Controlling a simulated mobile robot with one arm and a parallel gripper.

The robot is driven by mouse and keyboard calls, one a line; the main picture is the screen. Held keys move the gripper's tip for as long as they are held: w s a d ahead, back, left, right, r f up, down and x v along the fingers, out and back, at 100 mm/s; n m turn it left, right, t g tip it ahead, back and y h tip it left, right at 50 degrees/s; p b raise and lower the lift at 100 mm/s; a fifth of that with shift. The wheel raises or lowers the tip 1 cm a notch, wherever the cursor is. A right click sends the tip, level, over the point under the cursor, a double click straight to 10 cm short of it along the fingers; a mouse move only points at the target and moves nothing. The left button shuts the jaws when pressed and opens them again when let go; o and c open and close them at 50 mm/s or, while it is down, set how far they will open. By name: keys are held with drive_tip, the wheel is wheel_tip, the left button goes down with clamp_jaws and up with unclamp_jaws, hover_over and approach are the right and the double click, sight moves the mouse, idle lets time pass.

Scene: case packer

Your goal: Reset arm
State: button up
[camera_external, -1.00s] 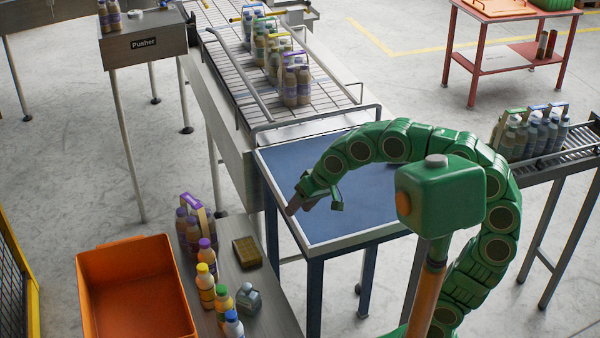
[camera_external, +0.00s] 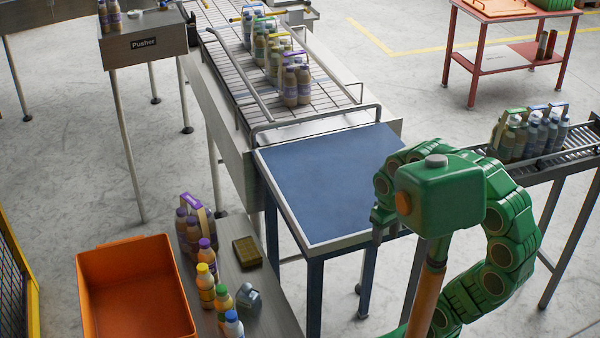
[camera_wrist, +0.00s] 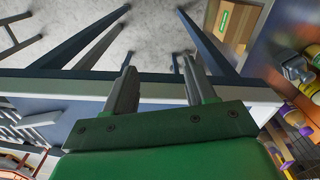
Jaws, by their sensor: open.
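My green arm is folded back near its column in the external view. My gripper (camera_external: 380,230) is over the right edge of the blue-topped table (camera_external: 325,185), partly hidden by the green head of my body. In the wrist view, my gripper (camera_wrist: 163,88) shows two grey fingers spread apart with nothing between them. The table's pale rim (camera_wrist: 255,93) runs behind the fingers. The blue tabletop is bare.
An orange bin (camera_external: 135,290) stands at lower left beside a bench (camera_external: 262,300) with several bottles and a brown box (camera_external: 246,252). A conveyor (camera_external: 230,50) with bottle packs is behind the table. Another conveyor (camera_external: 575,152) at right carries bottle packs.

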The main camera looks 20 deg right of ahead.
drive_tip(key=s+d+f+m+g, duration=0.2)
drive_tip(key=s+d+f, duration=0.3)
drive_tip(key=s+f, duration=0.1)
drive_tip(key=shift+s+d+f+m, duration=0.2)
drive_tip(key=shift+d+f+m, duration=0.15)
drive_tip(key=shift+f, duration=0.2)
idle(0.3)
